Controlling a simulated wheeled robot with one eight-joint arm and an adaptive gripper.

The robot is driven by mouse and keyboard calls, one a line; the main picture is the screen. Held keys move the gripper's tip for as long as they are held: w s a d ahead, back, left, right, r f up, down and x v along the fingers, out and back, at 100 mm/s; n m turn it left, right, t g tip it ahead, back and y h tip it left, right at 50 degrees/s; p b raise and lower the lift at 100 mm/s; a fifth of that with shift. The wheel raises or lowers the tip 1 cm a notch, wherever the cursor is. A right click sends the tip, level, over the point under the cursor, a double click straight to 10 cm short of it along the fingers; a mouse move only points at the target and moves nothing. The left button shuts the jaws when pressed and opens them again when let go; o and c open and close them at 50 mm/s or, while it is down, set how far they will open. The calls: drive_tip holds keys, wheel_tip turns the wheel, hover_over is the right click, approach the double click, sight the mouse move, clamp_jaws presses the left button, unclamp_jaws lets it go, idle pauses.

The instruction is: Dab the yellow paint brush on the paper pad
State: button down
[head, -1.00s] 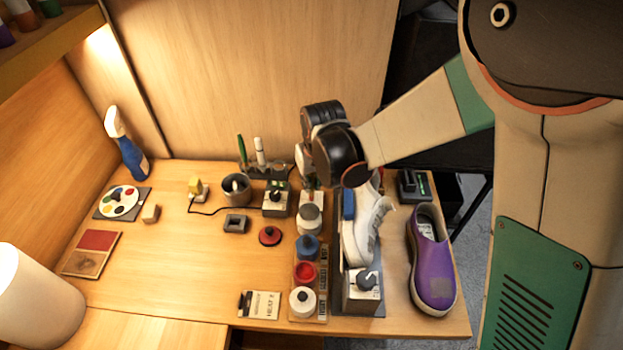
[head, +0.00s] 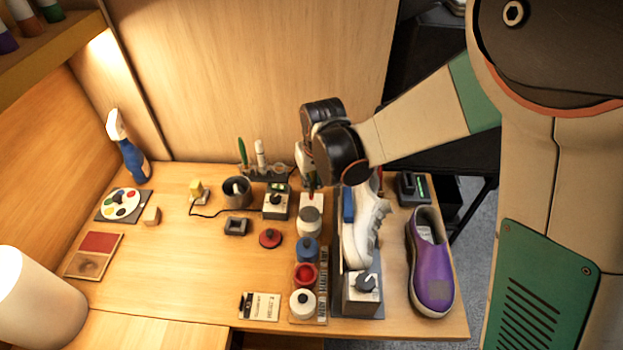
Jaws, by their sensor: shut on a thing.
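My gripper (head: 307,168) points down at the back of the table, left of the white sneaker, and is partly hidden by my black wrist. It is shut on a thin thing with a dark reddish lower end, apparently the paint brush (head: 311,190). No yellow shows on it, so I cannot tell its colour. Its tip is just above or touching a small white flat thing, perhaps the paper pad (head: 302,205), partly hidden behind a grey-lidded jar. I cannot tell whether they touch.
Several paint jars (head: 305,273) stand in a row in front. The white sneaker (head: 365,232) on its stand and a purple shoe (head: 431,265) are to the right. A grey cup (head: 237,193) and a holder with green and white tools (head: 262,168) are left.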

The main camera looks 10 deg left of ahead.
drive_tip(key=shift+r+p, duration=1.65)
drive_tip(key=shift+r, duration=1.05)
